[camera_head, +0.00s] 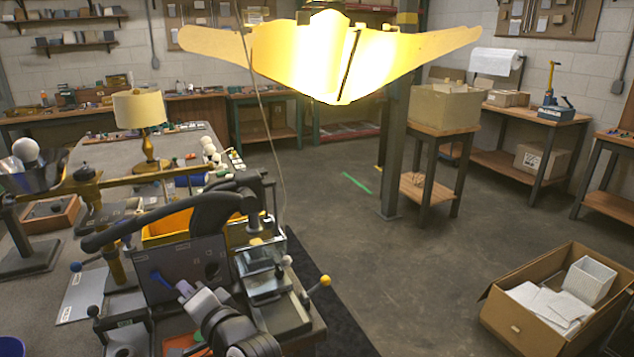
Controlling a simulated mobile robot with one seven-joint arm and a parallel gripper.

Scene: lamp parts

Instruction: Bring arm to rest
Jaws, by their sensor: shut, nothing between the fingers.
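My gripper (182,287) is at the lower left, at the end of my dark and grey arm. It is shut and empty, in front of a grey panel (182,258) on the bench. A large lit yellow lamp shade (325,55) hangs at the top centre. A table lamp (139,108) with a cream shade and brass stem stands upright on the bench. A white bulb (26,149) shows at a metal bowl-shaped part (33,177) at the far left.
The grey workbench (40,285) at left is crowded with stands, knobs and a yellow bin (165,230). An open cardboard box (545,325) sits on the floor at lower right. A post (393,150) stands near the centre. The floor (400,270) between is clear.

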